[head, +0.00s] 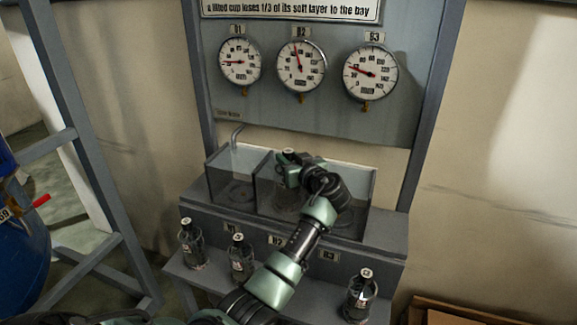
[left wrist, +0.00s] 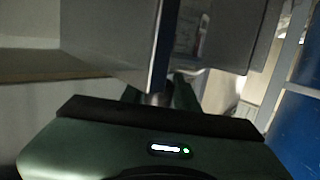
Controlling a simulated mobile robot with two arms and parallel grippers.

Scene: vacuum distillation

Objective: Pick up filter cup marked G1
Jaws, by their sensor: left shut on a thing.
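My left gripper (head: 289,170) reaches over the glass-walled bay box (head: 222,184) on the grey bench. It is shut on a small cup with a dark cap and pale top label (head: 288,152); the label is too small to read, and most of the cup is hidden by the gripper. In the left wrist view the fingers (left wrist: 158,97) show dimly, with a bit of the held thing between them. Three similar dark-capped cups stand on the front shelf: left (head: 194,250), middle (head: 240,262) and right (head: 360,300). Their marks are unreadable. My right gripper is out of view.
Three round gauges (head: 302,65) hang on the grey panel behind the bay. A bent pipe (head: 236,137) stands at the bay's left. The shelf has a gap between the middle and right cups, partly behind my arm. A blue drum (head: 30,265) stands at far left.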

